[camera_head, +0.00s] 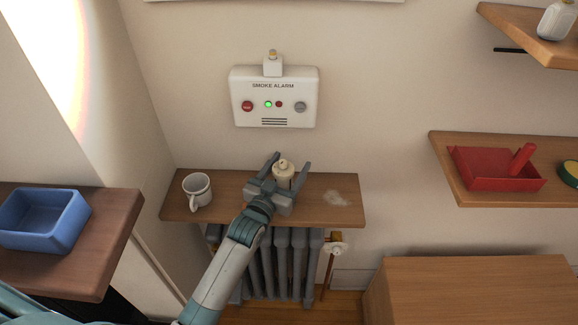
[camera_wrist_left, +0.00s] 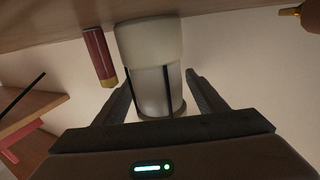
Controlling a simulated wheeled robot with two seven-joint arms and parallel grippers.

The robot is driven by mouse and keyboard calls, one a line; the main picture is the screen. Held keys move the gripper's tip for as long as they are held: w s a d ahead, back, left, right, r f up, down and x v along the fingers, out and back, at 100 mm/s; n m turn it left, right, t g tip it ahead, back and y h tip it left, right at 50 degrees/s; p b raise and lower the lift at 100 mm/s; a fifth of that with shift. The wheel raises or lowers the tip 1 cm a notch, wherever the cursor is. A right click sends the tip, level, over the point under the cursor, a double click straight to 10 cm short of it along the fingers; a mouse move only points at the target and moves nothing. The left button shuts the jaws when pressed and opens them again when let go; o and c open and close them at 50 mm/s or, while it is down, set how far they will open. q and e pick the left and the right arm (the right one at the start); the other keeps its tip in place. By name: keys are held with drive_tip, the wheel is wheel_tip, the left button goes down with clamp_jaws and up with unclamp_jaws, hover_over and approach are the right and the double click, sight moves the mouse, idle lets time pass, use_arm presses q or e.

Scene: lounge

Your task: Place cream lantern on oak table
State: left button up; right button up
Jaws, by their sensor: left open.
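The cream lantern (camera_head: 284,174) stands on the wooden shelf (camera_head: 232,190) above the radiator. My left gripper (camera_head: 290,162) is open, with one finger on each side of the lantern. In the left wrist view the lantern (camera_wrist_left: 150,85) appears inverted between the two spread fingers, with its pale body and dark uprights showing; I cannot tell whether the fingers touch it. A light wooden top (camera_head: 480,290) at the lower right looks like the oak table; its visible surface is bare. My right gripper is not in view.
A white mug (camera_head: 197,190) stands left of the gripper, and a pale smudge (camera_head: 336,198) marks the shelf at right. A smoke alarm (camera_head: 274,97) hangs above. A red cylinder (camera_wrist_left: 99,56) is near the lantern. A blue bin (camera_head: 45,220) sits on the left brown surface.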

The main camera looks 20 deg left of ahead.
sight(279, 183)
use_arm(q)
drive_tip(key=s+b, duration=0.1)
drive_tip(key=s, duration=0.2)
drive_tip(key=s+b, duration=0.1)
drive_tip(key=s, duration=0.3)
drive_tip(key=s+a, duration=0.1)
drive_tip(key=s, duration=0.2)
drive_tip(key=shift+s+a+f+b, duration=0.1)
drive_tip(key=shift+s+f+b, duration=0.05)
drive_tip(key=shift+s+b, duration=0.25)
drive_tip(key=shift+s, duration=0.55)
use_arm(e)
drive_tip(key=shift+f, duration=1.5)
